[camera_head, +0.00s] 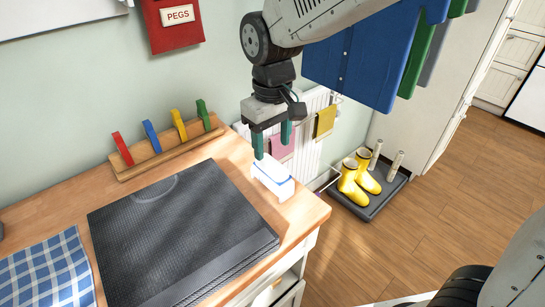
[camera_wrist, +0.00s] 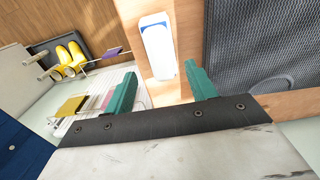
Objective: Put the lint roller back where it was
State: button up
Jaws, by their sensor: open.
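A white block-like thing with blue edges (camera_head: 272,180) lies on the right end of the wooden counter, beside the dark ribbed mat. It also shows in the wrist view (camera_wrist: 157,45). I cannot tell from its shape whether it is the lint roller, and no other clear lint roller is in view. My gripper (camera_head: 272,142) points down just above and behind it. In the wrist view my gripper (camera_wrist: 160,72) has its green fingers spread wide, with nothing between the tips. The white-and-blue thing lies just beyond them.
The dark ribbed mat (camera_head: 180,235) covers much of the counter (camera_head: 305,212). A wooden rack with coloured pegs (camera_head: 170,150) stands along the wall. A blue checked cloth (camera_head: 48,275) lies at left. Blue hanging garments (camera_head: 365,50) are near my arm. Yellow boots (camera_head: 350,185) stand on a floor tray.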

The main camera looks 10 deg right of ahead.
aim_at(273, 163)
notch_tip(273, 163, up, 6)
jog(key=shift+f, duration=0.15)
jog(key=s+d+m+t, duration=0.1)
jog(key=s+d+m, duration=0.5)
jog(key=s+d, duration=1.3)
jog(key=shift+s+d+m, duration=0.25)
jog(key=shift+d+m, duration=0.15)
jog(key=shift+d, duration=0.5)
